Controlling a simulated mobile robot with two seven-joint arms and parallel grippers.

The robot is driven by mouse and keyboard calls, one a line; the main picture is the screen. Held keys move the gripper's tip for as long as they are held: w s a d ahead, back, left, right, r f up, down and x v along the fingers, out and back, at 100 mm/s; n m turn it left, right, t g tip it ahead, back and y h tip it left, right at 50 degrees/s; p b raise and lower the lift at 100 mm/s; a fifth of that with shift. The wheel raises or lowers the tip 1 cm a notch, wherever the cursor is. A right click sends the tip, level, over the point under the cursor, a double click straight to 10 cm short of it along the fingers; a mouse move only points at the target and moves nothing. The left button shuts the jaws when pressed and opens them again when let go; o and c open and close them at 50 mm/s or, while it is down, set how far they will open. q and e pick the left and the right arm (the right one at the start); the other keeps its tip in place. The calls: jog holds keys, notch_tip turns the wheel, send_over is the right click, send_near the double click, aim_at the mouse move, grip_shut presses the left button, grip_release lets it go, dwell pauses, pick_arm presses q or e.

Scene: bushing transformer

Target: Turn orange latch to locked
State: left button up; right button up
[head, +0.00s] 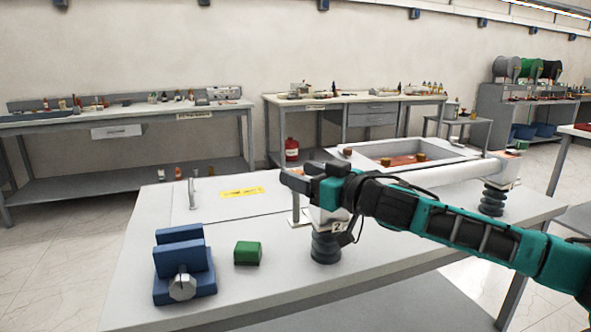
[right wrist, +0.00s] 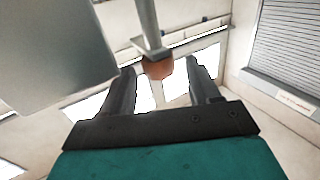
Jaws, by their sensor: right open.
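My right arm comes in from the right in the head view, and its dark gripper (head: 300,182) is beside the left end of the white transformer housing (head: 450,172). In the right wrist view the two fingers of my right gripper (right wrist: 160,66) are spread apart. An orange-brown rounded part (right wrist: 157,68), likely the latch, shows between them at the end of a grey bar (right wrist: 148,25). I cannot tell whether the fingers touch it. In the head view I cannot make this part out near the gripper. My left gripper is not in view.
A blue vise (head: 185,262) and a green block (head: 247,252) sit at the front left of the white table (head: 150,225). Dark ribbed insulators (head: 325,248) stand under the housing. A yellow label (head: 242,192) lies on the table. Workbenches line the back wall.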

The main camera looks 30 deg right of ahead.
jog(key=shift+p+x, duration=0.35)
jog(key=shift+x, duration=0.85)
jog(key=shift+c, duration=0.2)
jog(key=c, duration=0.9)
